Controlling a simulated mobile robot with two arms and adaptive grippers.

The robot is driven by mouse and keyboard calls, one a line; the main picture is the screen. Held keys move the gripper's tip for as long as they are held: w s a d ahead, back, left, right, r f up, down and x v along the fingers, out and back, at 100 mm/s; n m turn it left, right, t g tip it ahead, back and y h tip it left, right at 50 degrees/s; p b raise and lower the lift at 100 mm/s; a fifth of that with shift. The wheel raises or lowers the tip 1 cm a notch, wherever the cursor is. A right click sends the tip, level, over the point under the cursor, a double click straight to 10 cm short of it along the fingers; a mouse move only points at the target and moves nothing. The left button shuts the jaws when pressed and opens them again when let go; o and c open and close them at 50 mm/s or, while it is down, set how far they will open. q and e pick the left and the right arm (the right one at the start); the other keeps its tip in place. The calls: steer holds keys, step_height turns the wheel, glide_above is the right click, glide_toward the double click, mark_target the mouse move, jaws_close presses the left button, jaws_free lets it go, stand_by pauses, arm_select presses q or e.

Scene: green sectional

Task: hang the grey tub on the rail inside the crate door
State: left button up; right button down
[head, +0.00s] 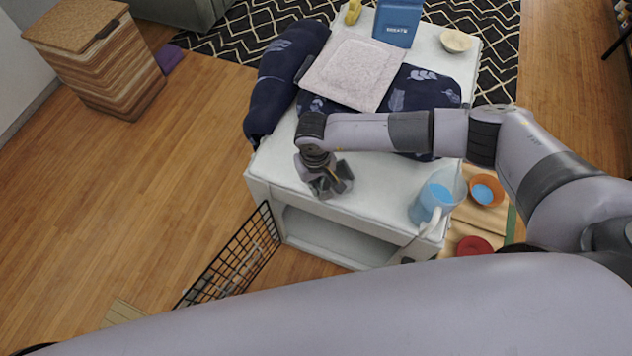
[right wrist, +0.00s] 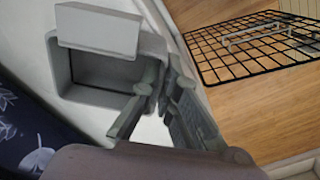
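The grey tub (right wrist: 75,83) is a small open box with a flat plate at one side, seen from above in the right wrist view. My right gripper (right wrist: 162,82) has its fingers on either side of the tub's near wall, tips close together on it. In the head view this gripper (head: 328,187) is over the front left of the white crate's top; the tub there is hard to separate from the fingers. The black wire crate door (head: 238,255) stands swung out from the crate's front left. A pale rail (right wrist: 255,42) runs across the door's wires. My left gripper is out of view.
The white crate (head: 267,203) bears a navy cloth (head: 285,75), light cushion (head: 352,72), blue box (head: 397,22), bowl (head: 456,41) and blue-filled pitcher (head: 428,203). An orange bowl (head: 486,190) is at right. The wood floor (head: 150,200) left of the door is clear.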

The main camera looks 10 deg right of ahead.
steer(key=shift+f, duration=0.2)
steer(key=c, duration=1.8)
jaws_free()
steer(key=shift+r, duration=0.1)
step_height(320, 180, up, 12)
steer(key=shift+r+b, duration=0.15)
steer(key=shift+b, duration=0.3)
